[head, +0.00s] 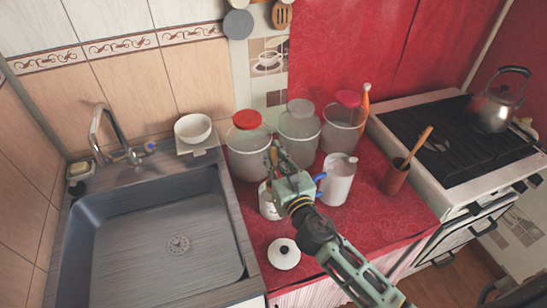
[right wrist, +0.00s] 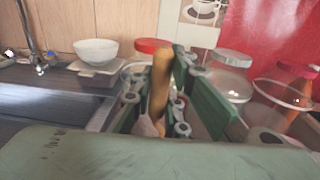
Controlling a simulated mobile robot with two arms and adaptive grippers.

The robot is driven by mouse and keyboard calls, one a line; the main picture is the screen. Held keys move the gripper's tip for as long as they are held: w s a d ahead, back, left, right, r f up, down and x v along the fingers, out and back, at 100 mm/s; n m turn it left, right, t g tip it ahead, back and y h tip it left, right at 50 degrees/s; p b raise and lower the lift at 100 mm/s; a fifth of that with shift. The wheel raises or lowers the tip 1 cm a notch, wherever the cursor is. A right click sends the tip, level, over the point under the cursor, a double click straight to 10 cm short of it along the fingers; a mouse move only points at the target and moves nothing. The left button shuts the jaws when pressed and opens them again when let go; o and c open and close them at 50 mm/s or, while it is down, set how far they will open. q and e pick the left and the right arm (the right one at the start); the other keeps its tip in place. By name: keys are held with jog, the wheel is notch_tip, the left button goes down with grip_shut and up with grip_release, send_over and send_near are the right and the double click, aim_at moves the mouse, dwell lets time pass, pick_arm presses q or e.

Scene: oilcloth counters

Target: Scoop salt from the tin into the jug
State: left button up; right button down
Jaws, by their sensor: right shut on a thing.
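My right gripper (head: 278,160) is shut on the wooden handle of a scoop (right wrist: 160,85), which stands nearly upright between the fingers in the right wrist view. The scoop's lower end is mostly hidden by the gripper. The white tin (head: 268,208) stands open on the red counter, just below the gripper and partly behind it. I cannot tell whether the scoop's end is inside the tin. The white jug (head: 339,182) with a blue handle stands upright to the right of the gripper, apart from it. The salt is not visible. My left gripper is not in view.
A white lid (head: 284,253) lies in front of the tin. Glass jars (head: 299,135) with red and grey lids stand behind. A brown cup (head: 397,177) with a wooden utensil stands right of the jug. The sink (head: 150,240) is left; the stove (head: 450,130) is right.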

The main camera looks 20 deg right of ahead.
jog(key=shift+f+b, duration=3.25)
jog(key=shift+f, duration=0.7)
jog(key=shift+r, duration=0.1)
notch_tip(320, 180, up, 10)
jog(key=p, duration=1)
